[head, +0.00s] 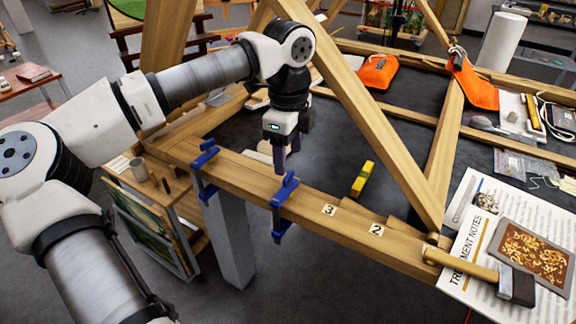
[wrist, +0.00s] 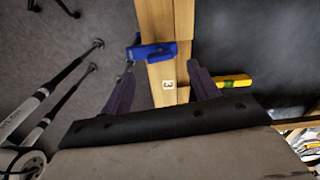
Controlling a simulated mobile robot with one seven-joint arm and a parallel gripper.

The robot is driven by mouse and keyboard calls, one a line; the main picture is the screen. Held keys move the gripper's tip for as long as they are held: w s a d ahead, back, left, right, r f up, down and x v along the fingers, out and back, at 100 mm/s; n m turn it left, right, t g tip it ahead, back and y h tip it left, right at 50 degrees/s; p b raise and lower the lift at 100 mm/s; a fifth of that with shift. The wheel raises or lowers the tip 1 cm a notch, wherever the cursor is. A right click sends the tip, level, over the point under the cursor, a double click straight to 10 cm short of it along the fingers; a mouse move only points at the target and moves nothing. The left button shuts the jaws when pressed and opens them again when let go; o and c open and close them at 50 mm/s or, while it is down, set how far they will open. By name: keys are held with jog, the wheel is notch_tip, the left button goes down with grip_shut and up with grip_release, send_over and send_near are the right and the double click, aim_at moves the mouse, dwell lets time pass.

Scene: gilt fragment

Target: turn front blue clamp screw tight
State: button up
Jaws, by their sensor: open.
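Two blue clamps sit on the wooden beam in the head view, a left one (head: 205,165) and a right one (head: 284,195). The right one is nearer the label 3; the frames do not show which is called front. My gripper (head: 285,163) points down just above the right clamp, with its fingers apart and empty. In the wrist view a blue clamp (wrist: 152,51) lies across the beam beyond my open fingers (wrist: 158,78), apart from them. Its screw cannot be made out clearly, nor how tight it is.
The beam (head: 330,224) carries labels 3 and 2. A yellow-green block (head: 362,179) lies on the dark panel behind it. A diagonal wooden post (head: 365,125) rises right of my gripper. A hammer (head: 490,272) and printed notes (head: 475,235) lie at right.

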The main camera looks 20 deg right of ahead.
aim_at(288, 174)
jog(key=shift+f+p, duration=0.3)
jog(key=shift+f, duration=2.25)
jog(key=c, duration=1)
jog(key=shift+m, duration=0.3)
